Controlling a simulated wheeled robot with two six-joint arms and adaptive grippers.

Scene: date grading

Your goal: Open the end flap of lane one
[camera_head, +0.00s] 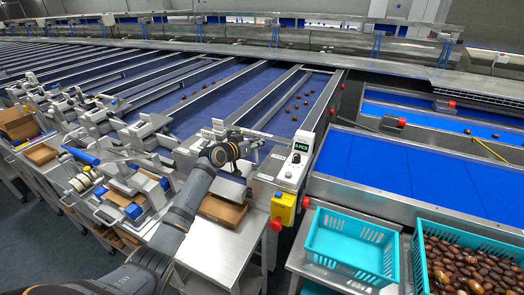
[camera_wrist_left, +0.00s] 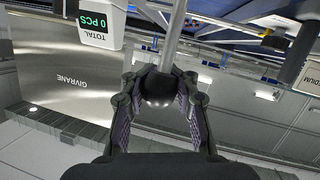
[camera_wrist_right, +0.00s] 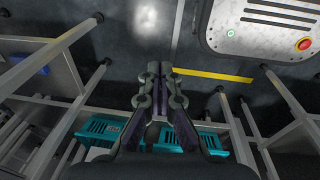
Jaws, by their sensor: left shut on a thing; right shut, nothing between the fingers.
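My left gripper (camera_head: 248,146) is at the front end of a blue-belted lane (camera_head: 262,85). In the left wrist view its fingers (camera_wrist_left: 160,95) are shut on a dark round knob (camera_wrist_left: 158,88). The knob sits at the end of a pale metal bar (camera_wrist_left: 174,40). The end flap itself cannot be made out clearly; the gripper and bar cover part of the lane end. My right gripper (camera_wrist_right: 160,75) is shut and empty over the dark floor, and is not in the head view.
A counter box (camera_head: 297,160) reading 0 PCS stands right of the left gripper. An open cardboard box (camera_head: 222,212) lies below on a steel shelf. A teal crate (camera_head: 352,245) stands at the right. Metal frame legs (camera_wrist_right: 55,50) flank my right gripper.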

